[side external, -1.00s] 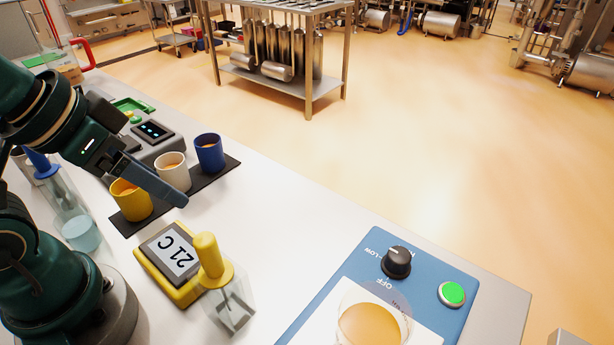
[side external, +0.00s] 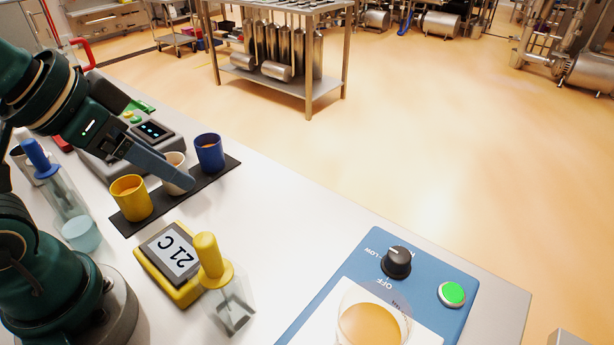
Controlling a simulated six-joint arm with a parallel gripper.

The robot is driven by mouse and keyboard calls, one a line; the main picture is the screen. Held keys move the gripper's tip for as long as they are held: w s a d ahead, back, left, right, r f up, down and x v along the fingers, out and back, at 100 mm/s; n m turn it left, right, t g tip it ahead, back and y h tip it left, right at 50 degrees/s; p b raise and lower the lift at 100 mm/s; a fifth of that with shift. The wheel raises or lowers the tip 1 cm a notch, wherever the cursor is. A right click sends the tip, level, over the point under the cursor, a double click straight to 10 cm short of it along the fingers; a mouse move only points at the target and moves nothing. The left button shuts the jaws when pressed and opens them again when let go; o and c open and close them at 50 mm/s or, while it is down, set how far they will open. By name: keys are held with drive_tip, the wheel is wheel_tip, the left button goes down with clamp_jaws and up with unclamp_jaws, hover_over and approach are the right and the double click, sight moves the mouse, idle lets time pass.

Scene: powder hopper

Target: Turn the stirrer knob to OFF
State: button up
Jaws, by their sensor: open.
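The stirrer knob (side external: 396,262) is black and round with a white pointer line. It stands on the blue stirrer panel (side external: 447,325) at the lower right, with LOW to its left and OFF printed below it. The pointer line aims up and left, toward the LOW side and away from OFF. My gripper (side external: 188,186) is at the left, above the row of cups and far from the knob. It is open and seen edge-on, with nothing visible in it. It hides part of the white cup (side external: 176,163).
A beaker of orange liquid (side external: 370,325) and a green button (side external: 452,294) are on the blue panel. A yellow cup (side external: 131,197) and blue cup (side external: 209,152) stand on a black strip. The white table middle is clear.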

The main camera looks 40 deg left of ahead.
drive_tip(key=w+d+r+m+h, duration=0.1)
drive_tip(key=w+d+r+m, duration=0.15)
drive_tip(key=w+r, duration=0.3)
drive_tip(key=m+g+h, duration=0.2)
drive_tip(key=m+g, duration=0.1)
drive_tip(key=m, duration=0.3)
hover_over(399, 255)
drive_tip(key=s+a, duration=0.2)
drive_tip(key=f, duration=1.1)
drive_tip(key=shift+w+d+f, duration=0.2)
drive_tip(key=shift+f, duration=0.2)
drive_tip(key=shift+x, duration=2.4)
